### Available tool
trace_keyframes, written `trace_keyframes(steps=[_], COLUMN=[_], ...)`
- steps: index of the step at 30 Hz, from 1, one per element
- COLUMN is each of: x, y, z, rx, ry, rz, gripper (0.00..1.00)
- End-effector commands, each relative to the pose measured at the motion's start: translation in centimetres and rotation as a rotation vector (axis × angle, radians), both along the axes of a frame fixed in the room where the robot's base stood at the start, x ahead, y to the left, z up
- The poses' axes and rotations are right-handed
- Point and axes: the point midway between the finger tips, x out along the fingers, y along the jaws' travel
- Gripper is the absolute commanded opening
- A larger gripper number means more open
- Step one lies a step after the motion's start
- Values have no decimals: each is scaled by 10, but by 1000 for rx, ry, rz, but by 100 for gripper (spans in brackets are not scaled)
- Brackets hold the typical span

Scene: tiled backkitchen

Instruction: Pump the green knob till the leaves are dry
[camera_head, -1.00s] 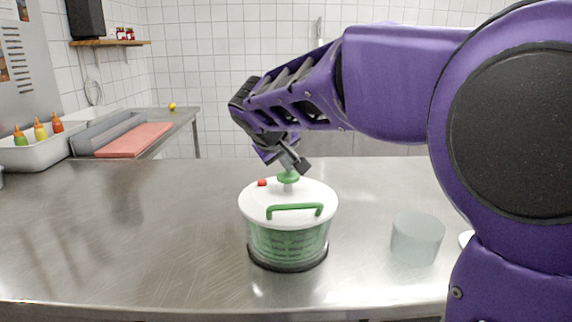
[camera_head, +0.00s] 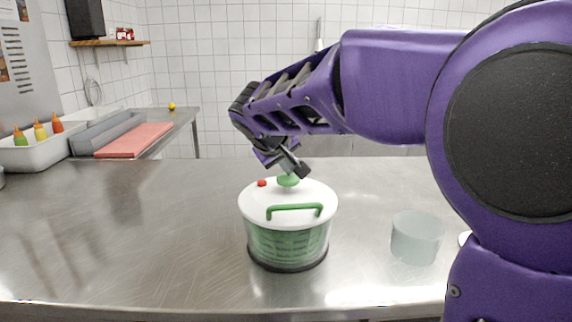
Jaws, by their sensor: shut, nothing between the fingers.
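The salad spinner (camera_head: 288,240) stands upright on the steel counter, with a white lid (camera_head: 258,204), a green front handle (camera_head: 294,208) and a clear bowl showing green inside. The green knob (camera_head: 288,181) sits low at the centre of the lid, with hardly any stem showing. A small red button (camera_head: 262,183) is left of the knob. My gripper (camera_head: 298,168) is shut and empty, its tip at the top of the knob and seeming to touch it. I cannot make out single leaves or how wet they are.
A frosted cup (camera_head: 417,238) stands right of the spinner, with part of a white item (camera_head: 464,238) beyond it, beside my arm. Sauce bottles (camera_head: 40,131) and a red board (camera_head: 135,139) are at the back left. The counter left of the spinner is clear.

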Motion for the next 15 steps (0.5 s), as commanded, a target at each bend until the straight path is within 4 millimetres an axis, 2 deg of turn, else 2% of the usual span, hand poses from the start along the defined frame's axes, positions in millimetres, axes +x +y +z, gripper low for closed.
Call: trace_keyframes(steps=[15], x=[0], y=[0], z=[30], rx=[0], ry=[2], rz=[-1], gripper=[0])
